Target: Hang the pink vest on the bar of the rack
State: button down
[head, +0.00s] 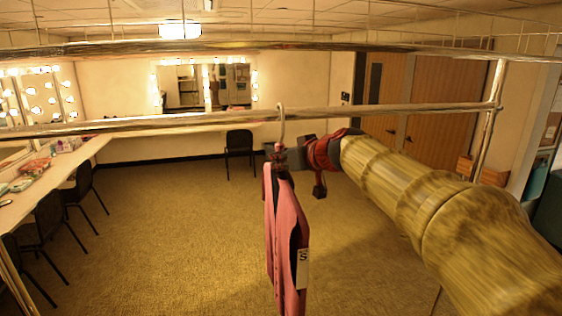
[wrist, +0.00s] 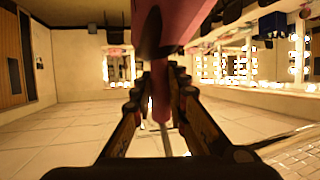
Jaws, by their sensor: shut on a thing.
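The pink vest (head: 284,235) hangs upright from a hanger, with a white tag marked S on its right side. The hanger's hook (head: 282,112) overlaps the lower bar (head: 380,113) of the rack, its curved top just above the bar. I cannot tell whether it rests on the bar or is only in front of it. My gripper (head: 279,156) is shut on the hanger's neck, just below the bar. In the wrist view, the vest (wrist: 182,22) is at the top, and the hanger's neck lies between the fingers (wrist: 160,88).
The rack's right post (head: 489,118) joins the bar's right end, and a higher bar (head: 230,47) crosses above. The lower bar shows no other garments. A counter with chairs (head: 48,215) is at the left.

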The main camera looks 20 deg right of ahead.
jog(key=c, duration=1.7)
grip_release()
jog(key=shift+o, duration=0.4)
jog(key=shift+f, duration=0.1)
jog(key=o, duration=0.6)
jog(key=shift+s, duration=0.1)
jog(key=s+d+b, duration=0.3)
jog(key=s+b, duration=0.5)
jog(key=s, duration=0.3)
jog(key=shift+s+b, duration=0.2)
jog(key=shift+b, duration=0.15)
jog(key=shift+d, duration=0.1)
